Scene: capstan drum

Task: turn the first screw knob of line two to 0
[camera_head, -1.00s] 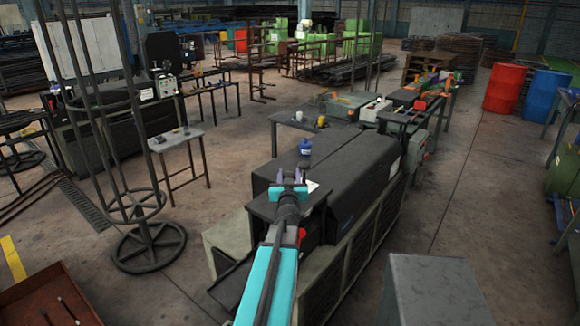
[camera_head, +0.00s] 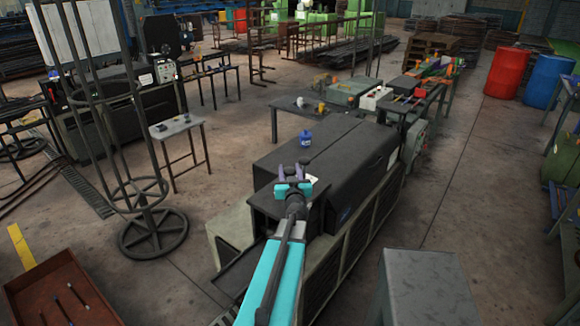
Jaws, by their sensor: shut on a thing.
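My gripper (camera_head: 296,170) is at the end of my turquoise arm, over the near end of a long black-topped machine (camera_head: 345,160). It points away from the camera. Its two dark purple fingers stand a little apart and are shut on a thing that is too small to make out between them. The screw knobs cannot be made out in this view; my gripper and arm cover part of the machine's near end. I cannot tell which machine is line two.
A blue bottle (camera_head: 305,140) stands on the machine top just beyond my gripper. A small grey table (camera_head: 177,128) and a round wire stand (camera_head: 153,232) are to the left. A grey cabinet (camera_head: 425,285) is at the near right.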

